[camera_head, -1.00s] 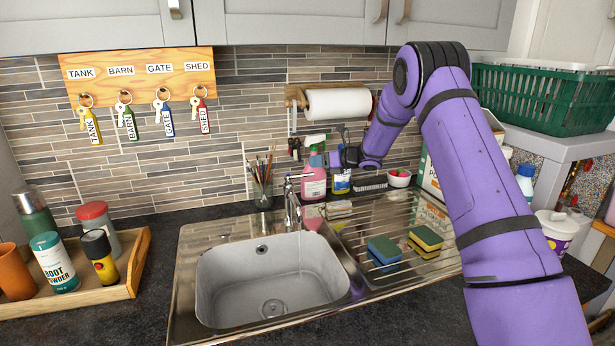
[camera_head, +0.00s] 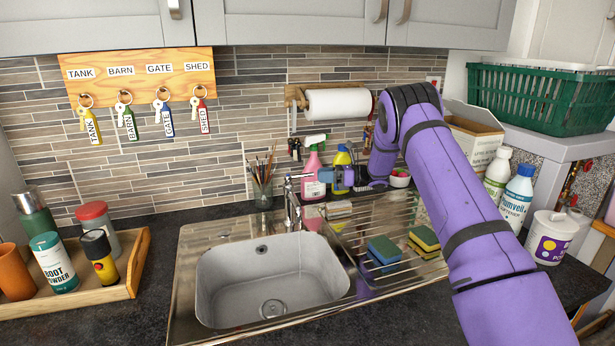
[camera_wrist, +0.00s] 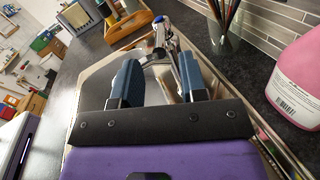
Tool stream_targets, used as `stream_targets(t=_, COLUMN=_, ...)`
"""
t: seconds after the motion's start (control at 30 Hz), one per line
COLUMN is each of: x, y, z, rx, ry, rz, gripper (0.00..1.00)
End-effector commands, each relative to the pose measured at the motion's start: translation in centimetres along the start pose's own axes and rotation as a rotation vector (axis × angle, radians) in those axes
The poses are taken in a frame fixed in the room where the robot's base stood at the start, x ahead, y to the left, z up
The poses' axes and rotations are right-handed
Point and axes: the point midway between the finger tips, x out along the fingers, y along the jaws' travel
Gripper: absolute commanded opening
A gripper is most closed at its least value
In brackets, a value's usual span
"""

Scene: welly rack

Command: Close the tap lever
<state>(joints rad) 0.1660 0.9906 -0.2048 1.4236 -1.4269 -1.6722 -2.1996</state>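The chrome tap (camera_head: 292,208) stands upright behind the sink bowl, with its thin lever (camera_head: 299,176) at the top pointing right. My gripper (camera_head: 324,175) is to the right of the lever at about its height, and appears apart from it. In the wrist view, my gripper's two blue fingers (camera_wrist: 158,75) are spread with nothing held. The chrome tap (camera_wrist: 172,45) shows beyond and partly between the fingertips, with a blue mark near its top. Which finger lies nearest the lever is hard to tell.
A pink spray bottle (camera_head: 314,172) and a yellow bottle (camera_head: 342,158) stand close behind my gripper. A pot of brushes (camera_head: 262,190) is left of the tap. Sponges (camera_head: 384,250) lie on the drainer (camera_head: 350,235). The sink bowl (camera_head: 270,275) is empty.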

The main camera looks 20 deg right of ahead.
Motion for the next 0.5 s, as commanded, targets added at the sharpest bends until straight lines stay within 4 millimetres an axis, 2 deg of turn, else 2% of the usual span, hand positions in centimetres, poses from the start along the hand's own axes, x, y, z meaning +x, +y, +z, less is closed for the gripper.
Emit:
stream_targets(t=0.1, x=2.2, y=0.0, z=0.0, rx=0.000, ry=0.001, rz=0.002, gripper=0.39)
stream_targets(t=0.23, x=3.9, y=0.0, z=0.0, rx=0.000, ry=0.000, rz=0.001, gripper=0.39)
stream_targets(t=0.5, x=5.5, y=0.0, z=0.0, rx=0.000, ry=0.001, rz=-0.001, gripper=0.39)
